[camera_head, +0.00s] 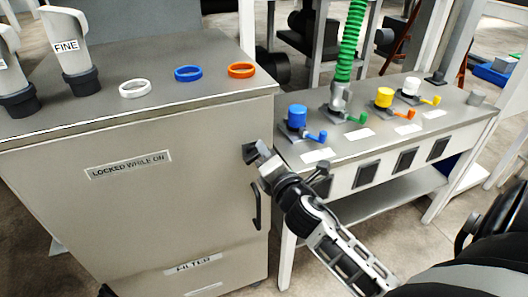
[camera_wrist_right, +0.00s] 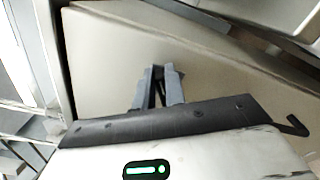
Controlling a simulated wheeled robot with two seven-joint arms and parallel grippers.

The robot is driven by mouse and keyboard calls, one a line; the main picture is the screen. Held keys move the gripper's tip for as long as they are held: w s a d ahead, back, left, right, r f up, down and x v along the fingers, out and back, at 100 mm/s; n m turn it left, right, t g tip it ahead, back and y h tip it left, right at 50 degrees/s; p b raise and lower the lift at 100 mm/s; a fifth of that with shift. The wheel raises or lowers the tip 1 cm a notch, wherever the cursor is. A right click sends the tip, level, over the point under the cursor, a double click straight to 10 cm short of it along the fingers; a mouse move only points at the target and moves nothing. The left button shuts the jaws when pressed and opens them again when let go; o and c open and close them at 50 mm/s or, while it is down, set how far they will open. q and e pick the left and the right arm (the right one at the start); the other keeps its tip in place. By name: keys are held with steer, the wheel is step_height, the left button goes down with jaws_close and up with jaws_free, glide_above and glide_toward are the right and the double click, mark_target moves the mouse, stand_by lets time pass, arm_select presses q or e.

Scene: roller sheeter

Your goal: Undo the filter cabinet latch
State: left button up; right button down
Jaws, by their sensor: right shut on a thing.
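The grey filter cabinet (camera_head: 130,215) stands at the left with its door closed, bearing a "LOCKED WHILE ON" label (camera_head: 128,166) and a "FILTER" label (camera_head: 193,264). The latch (camera_head: 248,152) is a small dark piece at the door's upper right edge. My right gripper (camera_head: 256,154) is at the latch and shut on it; its fingers hide part of it. In the right wrist view the fingers (camera_wrist_right: 158,84) are close together against the cabinet face, with a dark piece between them. The left gripper is not in view.
A black door handle (camera_head: 256,206) is just below the latch. White, blue and orange rings and a "FINE" canister (camera_head: 68,48) are on the cabinet top. A bench (camera_head: 350,145) with coloured valves and a green hose (camera_head: 350,40) stands close on the right.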

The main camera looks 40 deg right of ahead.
steer(key=m, duration=0.3)
steer(key=f+m, duration=0.1)
steer(key=m, duration=0.2)
steer(key=shift+d+f, duration=0.15)
steer(key=shift+d, duration=0.05)
steer(key=shift+m, duration=0.3)
steer(key=c, duration=1.5)
jaws_free()
steer(key=shift+o, duration=0.2)
steer(key=shift+s, duration=0.1)
